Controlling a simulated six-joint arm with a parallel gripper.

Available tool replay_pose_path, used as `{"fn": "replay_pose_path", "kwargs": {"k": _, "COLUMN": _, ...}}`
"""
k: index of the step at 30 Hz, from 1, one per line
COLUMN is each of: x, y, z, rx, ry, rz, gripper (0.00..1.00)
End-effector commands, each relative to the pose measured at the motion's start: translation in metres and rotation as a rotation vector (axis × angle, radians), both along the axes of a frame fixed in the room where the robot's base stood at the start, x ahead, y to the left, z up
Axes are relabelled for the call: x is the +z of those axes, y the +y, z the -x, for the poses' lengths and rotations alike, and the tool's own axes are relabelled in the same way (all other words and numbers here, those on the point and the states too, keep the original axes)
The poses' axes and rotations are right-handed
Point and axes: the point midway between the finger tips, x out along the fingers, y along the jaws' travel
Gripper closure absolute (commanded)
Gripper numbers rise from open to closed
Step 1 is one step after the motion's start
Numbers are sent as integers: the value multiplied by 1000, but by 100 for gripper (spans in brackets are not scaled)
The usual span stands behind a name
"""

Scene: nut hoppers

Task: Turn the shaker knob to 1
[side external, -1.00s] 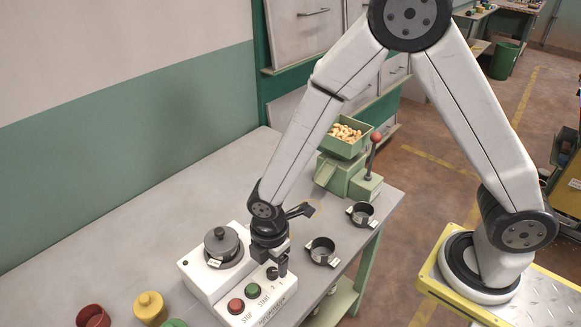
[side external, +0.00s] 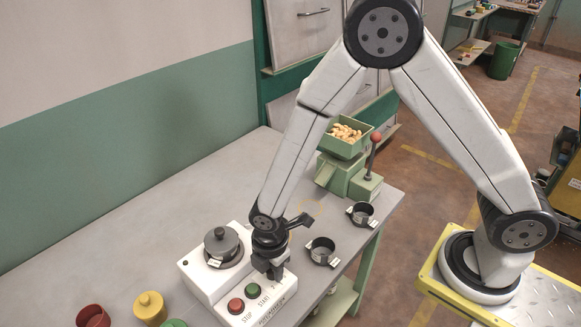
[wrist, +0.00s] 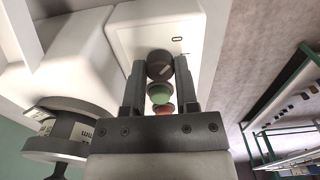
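The shaker knob (wrist: 160,65) is a dark round knob with a pale pointer line, on the white control box (side external: 233,318). In the wrist view the line slants up and to the right. My gripper (wrist: 160,72) points down over the box, with one finger on each side of the knob. The gaps are too narrow to tell whether the fingers touch it. In the side view my gripper (side external: 274,274) hides the knob and most of the number marks beside it.
Green START (side external: 253,290) and red STOP (side external: 236,305) buttons sit close beside the knob. Two dark cups (side external: 321,252) (side external: 361,214) and a green hopper of nuts (side external: 345,140) lie to the right.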

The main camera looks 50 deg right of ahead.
Motion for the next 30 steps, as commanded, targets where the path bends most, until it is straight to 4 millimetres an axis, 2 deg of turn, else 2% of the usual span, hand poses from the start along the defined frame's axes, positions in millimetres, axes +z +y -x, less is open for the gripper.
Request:
{"fn": "replay_pose_path", "kwargs": {"k": 14, "x": 0, "y": 0, "z": 0, "rx": -70, "ry": 0, "rz": 0, "gripper": 100}}
{"fn": "replay_pose_path", "kwargs": {"k": 30, "x": 0, "y": 0, "z": 0, "rx": -467, "ry": 0, "rz": 0, "gripper": 100}}
